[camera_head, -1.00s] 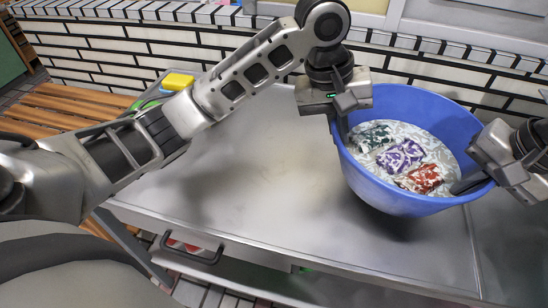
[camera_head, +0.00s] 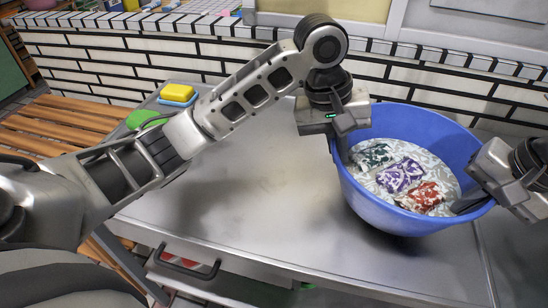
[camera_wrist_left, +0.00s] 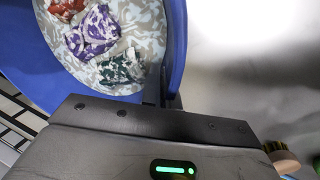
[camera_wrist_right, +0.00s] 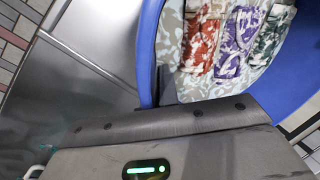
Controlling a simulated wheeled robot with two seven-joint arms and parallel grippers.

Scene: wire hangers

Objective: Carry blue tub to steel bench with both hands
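The blue tub (camera_head: 400,217) hangs over or rests on the steel bench (camera_head: 265,190) at its right part; its base is close to the top, and I cannot tell whether it touches. It looks roughly level. Inside are pale patterned cloth and folded green, purple and red pieces. My left gripper (camera_head: 343,150) is shut on the tub's left rim; the tub wall also shows between its fingers in the left wrist view (camera_wrist_left: 176,50). My right gripper (camera_head: 470,203) is shut on the right rim, and the wall shows in the right wrist view (camera_wrist_right: 148,50).
A yellow sponge (camera_head: 177,93) and a green item (camera_head: 143,119) sit at the bench's back left. A white brick wall (camera_head: 200,68) runs behind. A wooden slatted bench (camera_head: 60,125) stands at left. The middle of the steel top is clear.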

